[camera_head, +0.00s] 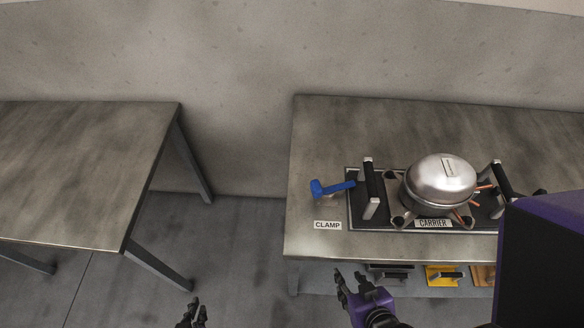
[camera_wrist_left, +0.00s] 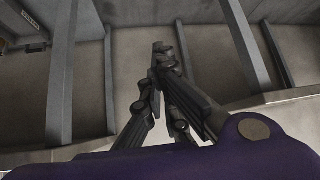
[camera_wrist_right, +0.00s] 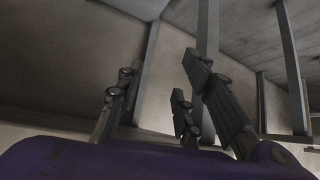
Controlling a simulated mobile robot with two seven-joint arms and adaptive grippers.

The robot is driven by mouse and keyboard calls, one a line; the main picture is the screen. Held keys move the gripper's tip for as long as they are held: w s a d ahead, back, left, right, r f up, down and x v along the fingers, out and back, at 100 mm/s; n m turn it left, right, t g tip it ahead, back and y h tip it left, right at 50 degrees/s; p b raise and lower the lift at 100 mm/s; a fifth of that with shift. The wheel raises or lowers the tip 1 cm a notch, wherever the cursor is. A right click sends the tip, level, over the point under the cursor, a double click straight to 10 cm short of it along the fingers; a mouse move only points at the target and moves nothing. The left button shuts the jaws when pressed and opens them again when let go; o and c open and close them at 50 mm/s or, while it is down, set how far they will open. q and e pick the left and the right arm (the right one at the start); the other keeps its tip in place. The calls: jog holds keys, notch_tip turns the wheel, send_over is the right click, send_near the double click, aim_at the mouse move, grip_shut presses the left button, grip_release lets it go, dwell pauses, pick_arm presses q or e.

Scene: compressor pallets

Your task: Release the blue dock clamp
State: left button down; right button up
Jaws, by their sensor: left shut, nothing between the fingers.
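The blue clamp handle (camera_head: 331,187) sits at the left edge of the dock plate (camera_head: 352,212) on the right table, behind the CLAMP label (camera_head: 328,225). It lies sideways, with its arm reaching right toward the carrier. The carrier (camera_head: 433,223) is on the dock and bears a silver compressor (camera_head: 440,180). My left gripper (camera_head: 194,309) is shut and empty, low over the floor between the tables, away from the clamp; its fingers meet in the left wrist view (camera_wrist_left: 160,50). My right gripper (camera_head: 350,278) is open and empty, in front of the right table's edge.
Two black upright handles (camera_head: 371,190) flank the compressor. Small items, including a yellow one (camera_head: 441,276), show below the right table's front edge. An empty table (camera_head: 80,170) stands at left, with an open floor gap between the tables.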

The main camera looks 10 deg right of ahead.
pick_arm(q)
jog(key=w+d+f+n+h+b, duration=0.1)
jog(key=w+d+n+h+b, duration=0.2)
jog(key=w, duration=0.5)
jog(key=w+d+f+n+h+b, duration=0.1)
jog(key=w+d+h+b, duration=0.2)
jog(key=w+d+b, duration=0.35)
jog(key=w+d+r+h+b, duration=0.3)
jog(key=w+d+r+h, duration=0.2)
jog(key=r, duration=0.4)
jog(key=w+d+r+n+g+h+b, duration=0.1)
jog(key=w+d+r+h+b, duration=0.3)
jog(key=r, duration=0.5)
jog(key=w+d+h, duration=0.1)
jog(key=w+d, duration=0.1)
jog(key=shift+w+d+g, duration=0.2)
jog(key=shift+d+g, duration=0.1)
jog(key=shift+d, duration=0.1)
pick_arm(e)
jog(key=s+f+g, duration=0.1)
jog(key=s+f, duration=0.3)
jog(key=f, duration=1.2)
jog(key=shift+a, duration=0.15)
pick_arm(q)
jog(key=shift+d, duration=0.1)
pick_arm(e)
jog(key=shift+s, duration=0.15)
